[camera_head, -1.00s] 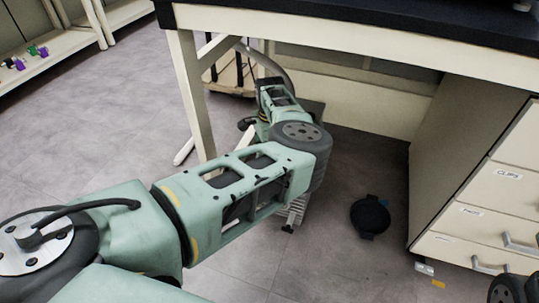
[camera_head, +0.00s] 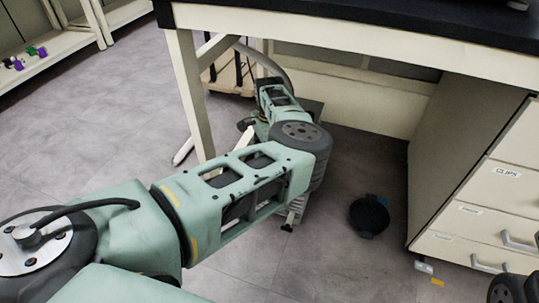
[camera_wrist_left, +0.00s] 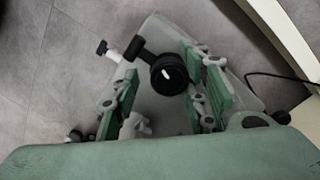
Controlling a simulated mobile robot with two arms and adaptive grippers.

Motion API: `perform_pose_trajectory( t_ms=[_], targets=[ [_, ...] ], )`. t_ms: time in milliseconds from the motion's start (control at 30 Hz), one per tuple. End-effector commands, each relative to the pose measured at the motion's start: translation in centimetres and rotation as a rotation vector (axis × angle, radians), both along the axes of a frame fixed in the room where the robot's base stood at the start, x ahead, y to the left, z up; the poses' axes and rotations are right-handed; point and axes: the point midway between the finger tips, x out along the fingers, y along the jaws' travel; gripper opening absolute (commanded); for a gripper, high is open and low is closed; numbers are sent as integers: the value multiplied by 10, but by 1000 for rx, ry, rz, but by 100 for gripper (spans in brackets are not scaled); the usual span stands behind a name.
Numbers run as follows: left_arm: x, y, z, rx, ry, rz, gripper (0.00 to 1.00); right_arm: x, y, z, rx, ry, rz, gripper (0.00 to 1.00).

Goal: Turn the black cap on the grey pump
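The black cap (camera_wrist_left: 168,75), round with a white mark, shows in the left wrist view on top of the grey pump (camera_wrist_left: 150,108). A black stub reaches from it toward the upper left. My left gripper (camera_wrist_left: 161,67) is open, with one green finger on each side of the cap. I see a gap between the cap and both fingers; the height difference is hard to judge. In the head view, my left arm reaches under the bench and hides the cap, the gripper and most of the pump.
The white bench (camera_head: 430,52) stands over my left arm, with a leg (camera_head: 191,95) close beside it. A drawer cabinet (camera_head: 470,215) stands at the right. A dark round object (camera_head: 369,217) lies on the floor. A dark cable (camera_wrist_left: 285,76) runs right of the pump.

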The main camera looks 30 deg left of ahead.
Motion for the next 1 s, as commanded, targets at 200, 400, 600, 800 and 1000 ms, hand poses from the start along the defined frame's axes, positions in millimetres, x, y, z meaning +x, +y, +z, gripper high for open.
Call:
perform_pose_trajectory(
  t_ms=[200, 400, 600, 800, 1000],
  targets=[
    [2, 1, 33, 3, -4, 2, 40, 0, 0, 1, 2, -2, 0, 40],
    [1, 0, 76, 1, -3, 0, 40, 0, 0, 1, 2, -3, 0, 40],
    [1, -1, 107, 0, 0, -1, 40, 0, 0, 1, 2, -4, 0, 40],
    [0, -1, 118, 0, 1, -1, 40, 0, 0, 1, 2, -4, 0, 40],
    [0, -1, 119, 0, 1, -1, 40, 0, 0, 1, 2, -4, 0, 40]
  ],
)
